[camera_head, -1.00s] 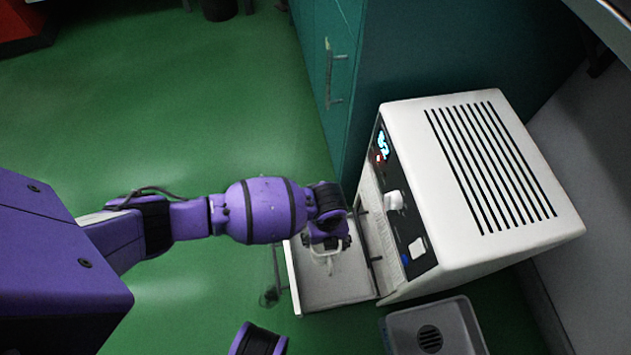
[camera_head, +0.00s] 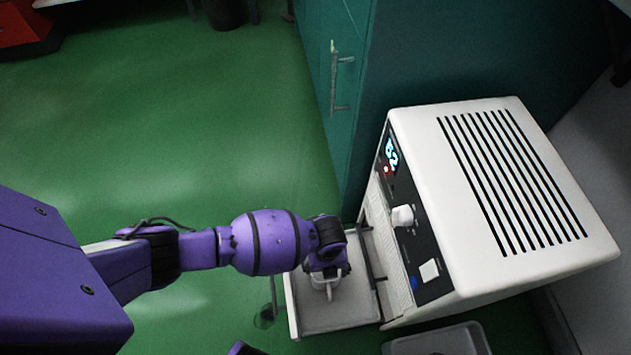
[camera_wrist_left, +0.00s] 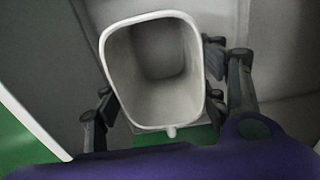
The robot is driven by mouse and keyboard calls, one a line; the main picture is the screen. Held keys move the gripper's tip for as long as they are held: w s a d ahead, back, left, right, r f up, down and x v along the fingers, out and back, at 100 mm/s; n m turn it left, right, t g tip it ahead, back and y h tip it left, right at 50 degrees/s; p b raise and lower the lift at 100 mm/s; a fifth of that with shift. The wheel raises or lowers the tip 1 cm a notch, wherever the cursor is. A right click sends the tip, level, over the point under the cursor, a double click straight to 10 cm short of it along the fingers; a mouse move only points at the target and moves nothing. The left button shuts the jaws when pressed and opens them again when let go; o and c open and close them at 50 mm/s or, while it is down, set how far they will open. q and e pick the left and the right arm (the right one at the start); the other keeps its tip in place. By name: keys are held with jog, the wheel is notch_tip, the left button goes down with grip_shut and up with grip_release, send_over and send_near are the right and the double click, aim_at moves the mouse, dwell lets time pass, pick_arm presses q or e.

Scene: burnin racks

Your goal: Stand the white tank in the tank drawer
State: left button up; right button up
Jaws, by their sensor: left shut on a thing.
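The white tank (camera_wrist_left: 155,75) is an open, rounded box seen from above in the left wrist view, between my left gripper's fingers. My left gripper (camera_wrist_left: 165,90) is shut on it. In the head view my left gripper (camera_head: 328,270) is over the pulled-out tank drawer (camera_head: 345,315), and a little of the tank (camera_head: 327,289) shows under it. The tank looks roughly upright. I cannot tell whether its base touches the drawer floor. The drawer floor is bare around it. My right gripper is not in view.
The white machine (camera_head: 500,170) with black vents, a knob and a lit display stands right of the drawer. A teal cabinet (camera_head: 345,120) stands behind. A grey basin (camera_head: 440,342) is at the bottom. Green floor is clear at left.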

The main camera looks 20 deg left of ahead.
pick_arm(q)
jog(key=o, duration=1.3)
jog(key=shift+w, duration=0.2)
jog(key=shift+c, duration=0.2)
jog(key=o, duration=0.4)
jog(key=shift+d, duration=0.1)
jog(key=shift+c, duration=0.2)
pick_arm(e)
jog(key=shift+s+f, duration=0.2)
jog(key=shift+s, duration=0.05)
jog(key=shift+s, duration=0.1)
pick_arm(q)
notch_tip(320, 180, up, 12)
jog(key=p, duration=0.5)
jog(key=shift+r+p, duration=0.15)
jog(key=shift+p, duration=0.15)
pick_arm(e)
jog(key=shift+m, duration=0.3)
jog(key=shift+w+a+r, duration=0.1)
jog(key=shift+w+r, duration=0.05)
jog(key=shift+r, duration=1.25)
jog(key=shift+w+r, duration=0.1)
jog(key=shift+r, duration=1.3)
